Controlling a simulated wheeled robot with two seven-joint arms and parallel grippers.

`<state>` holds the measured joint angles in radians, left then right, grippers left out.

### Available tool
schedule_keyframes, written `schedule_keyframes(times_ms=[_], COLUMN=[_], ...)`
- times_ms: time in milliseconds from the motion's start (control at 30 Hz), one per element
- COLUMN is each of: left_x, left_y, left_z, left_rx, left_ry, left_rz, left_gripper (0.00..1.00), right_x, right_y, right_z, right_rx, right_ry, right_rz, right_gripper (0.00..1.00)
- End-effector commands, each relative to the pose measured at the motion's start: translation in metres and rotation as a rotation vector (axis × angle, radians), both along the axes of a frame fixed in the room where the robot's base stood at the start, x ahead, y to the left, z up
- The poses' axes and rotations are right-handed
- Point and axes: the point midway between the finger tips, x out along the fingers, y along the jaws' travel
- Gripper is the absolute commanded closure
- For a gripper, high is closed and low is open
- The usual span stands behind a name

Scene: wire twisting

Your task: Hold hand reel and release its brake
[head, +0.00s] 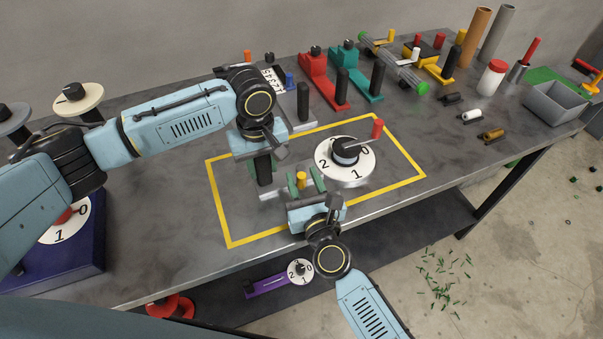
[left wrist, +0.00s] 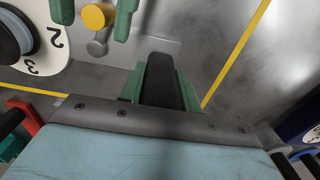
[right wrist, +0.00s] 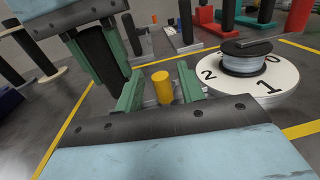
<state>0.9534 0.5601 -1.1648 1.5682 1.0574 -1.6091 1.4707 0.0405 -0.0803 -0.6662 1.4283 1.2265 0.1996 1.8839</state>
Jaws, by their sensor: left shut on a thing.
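The hand reel has a white numbered dial (head: 356,164), a dark spool (head: 345,150) and a red crank knob (head: 378,128). It lies inside the yellow outline. My left gripper (head: 263,162) is shut on the reel's upright black handle (left wrist: 160,80), with a green finger pad on each side. The yellow brake knob (head: 301,180) stands on the reel's grey base plate in front of the handle. My right gripper (right wrist: 158,88) is open, its green fingers on either side of the yellow knob (right wrist: 162,87). Gaps show between knob and fingers in the right wrist view.
Red (head: 318,75) and teal (head: 352,73) handled tools stand behind the outline. A grey bin (head: 555,104), a white bottle with red cap (head: 491,79) and tubes stand at the right. A purple reel (head: 280,282) shows below the table's front edge.

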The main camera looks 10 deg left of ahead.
Motion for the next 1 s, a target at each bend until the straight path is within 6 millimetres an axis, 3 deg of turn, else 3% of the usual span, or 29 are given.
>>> schedule_keyframes(times_ms=[200,467,800,1000], left_x=[0.0004,0.0004,0.0004,0.0004], left_y=[-0.0001,-0.0001,-0.0001,-0.0001], left_z=[0.0006,0.0006,0.0006,0.0005], left_rx=[0.0,0.0,0.0,0.0], left_ry=[-0.001,-0.001,-0.001,-0.001], left_rz=[0.001,0.001,0.001,0.001], left_gripper=[1.0,1.0,1.0,1.0], right_x=[0.0135,0.0147,0.0144,0.0135], right_y=[0.0075,0.008,0.0078,0.0113], right_z=[0.0003,0.0002,0.0002,-0.0001], right_rx=[-0.002,-0.001,-0.001,0.005], right_ry=[-0.001,0.0,0.0,0.004], right_rz=[0.002,0.001,0.001,-0.045], right_gripper=[0.61,0.61,1.0,1.0])
